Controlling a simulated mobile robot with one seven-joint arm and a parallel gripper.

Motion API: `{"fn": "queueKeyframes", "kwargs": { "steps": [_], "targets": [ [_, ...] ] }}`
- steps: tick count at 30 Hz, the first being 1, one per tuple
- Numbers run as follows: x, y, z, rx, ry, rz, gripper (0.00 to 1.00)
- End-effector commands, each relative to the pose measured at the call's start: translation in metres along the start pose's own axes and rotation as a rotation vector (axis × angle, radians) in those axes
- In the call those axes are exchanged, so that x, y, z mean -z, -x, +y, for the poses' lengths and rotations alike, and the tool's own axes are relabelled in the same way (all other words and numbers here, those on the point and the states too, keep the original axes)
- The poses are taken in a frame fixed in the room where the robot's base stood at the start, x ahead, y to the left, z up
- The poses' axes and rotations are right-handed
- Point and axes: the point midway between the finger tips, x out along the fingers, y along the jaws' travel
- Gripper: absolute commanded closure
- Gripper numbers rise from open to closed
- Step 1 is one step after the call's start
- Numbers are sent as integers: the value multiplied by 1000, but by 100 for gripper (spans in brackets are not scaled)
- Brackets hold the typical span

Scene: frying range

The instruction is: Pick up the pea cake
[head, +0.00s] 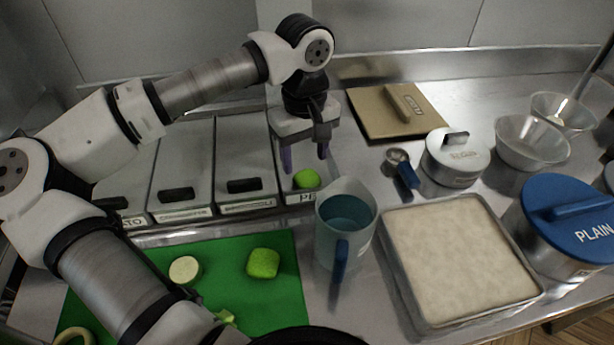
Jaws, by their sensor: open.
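I cannot tell the exact height gap. The jug partly covers the compartment's front and label.
A jug (345,222) of bluish liquid stands close in front of the compartment. Lidded bins (245,150) adjoin on the left. A green board (215,255) holds another green piece (263,263) and a pale round slice (184,269). A flour-filled tray (394,283) lies right.

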Motion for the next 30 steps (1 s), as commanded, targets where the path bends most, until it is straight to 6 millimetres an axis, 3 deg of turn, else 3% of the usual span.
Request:
{"fn": "queueKeyframes", "kwargs": {
  "steps": [9,16,22,30],
  "targets": [
    [-4,-38,-2,-1,-2,-1,44],
    [-4,-40,-2,-1,-1,0,44],
    [-4,-40,-2,-1,-1,0,68],
    [-3,-40,-2,-1,-1,0,68]
  ]
}}
